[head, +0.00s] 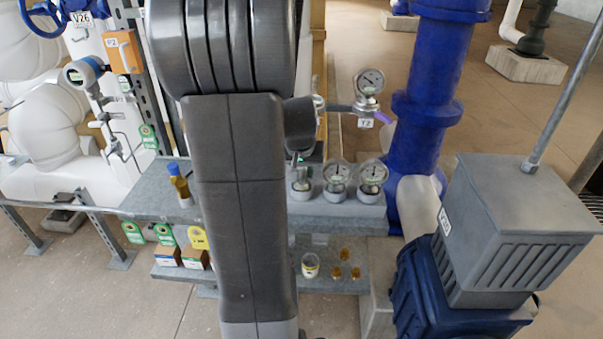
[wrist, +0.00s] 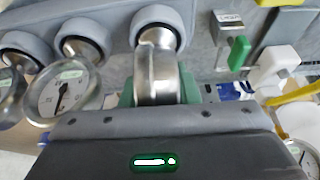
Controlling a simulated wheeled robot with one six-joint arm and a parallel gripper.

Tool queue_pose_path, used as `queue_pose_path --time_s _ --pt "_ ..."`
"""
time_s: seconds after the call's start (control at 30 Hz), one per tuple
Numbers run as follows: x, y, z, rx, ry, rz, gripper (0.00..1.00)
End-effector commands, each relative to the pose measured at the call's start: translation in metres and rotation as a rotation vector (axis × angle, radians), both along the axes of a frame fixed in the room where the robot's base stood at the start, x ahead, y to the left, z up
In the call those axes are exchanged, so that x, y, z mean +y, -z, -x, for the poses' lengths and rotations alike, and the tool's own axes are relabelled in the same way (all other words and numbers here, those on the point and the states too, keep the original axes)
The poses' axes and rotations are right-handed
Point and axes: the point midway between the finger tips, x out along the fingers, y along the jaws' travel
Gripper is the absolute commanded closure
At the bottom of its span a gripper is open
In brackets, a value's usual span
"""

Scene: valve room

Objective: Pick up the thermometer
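A shiny metal instrument (wrist: 156,72), likely the thermometer, stands in a grey round holder (wrist: 157,22) in the wrist view. Its face is turned away and I cannot read it. My gripper (wrist: 158,98) is at this instrument, with green finger pads on both sides of its metal body. The pads look close to it, but I cannot tell whether they press on it. In the head view the instrument (head: 301,182) stands at the left of a row on the shelf, partly beside my arm. My gripper is mostly hidden there behind my arm.
Two round dial gauges (head: 336,174) (head: 373,175) stand in holders to the right on the grey shelf (head: 160,203). A gauge tagged T2 (head: 369,82) and a blue pipe (head: 428,90) rise behind. A grey box (head: 510,225) is at right. Small jars sit on the lower shelf.

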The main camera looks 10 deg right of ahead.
Motion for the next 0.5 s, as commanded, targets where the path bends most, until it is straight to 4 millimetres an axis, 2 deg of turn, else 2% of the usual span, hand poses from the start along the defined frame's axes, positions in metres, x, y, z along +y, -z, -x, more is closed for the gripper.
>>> queue_pose_path --time_s 0.17,0.33,0.5 --pt "0.0 0.0 0.0 0.0 0.0 0.0 0.93" --pt "0.0 -0.002 0.0 -0.001 0.0 0.0 0.93" --pt "0.0 -0.022 -0.001 -0.006 0.0 0.001 0.93"
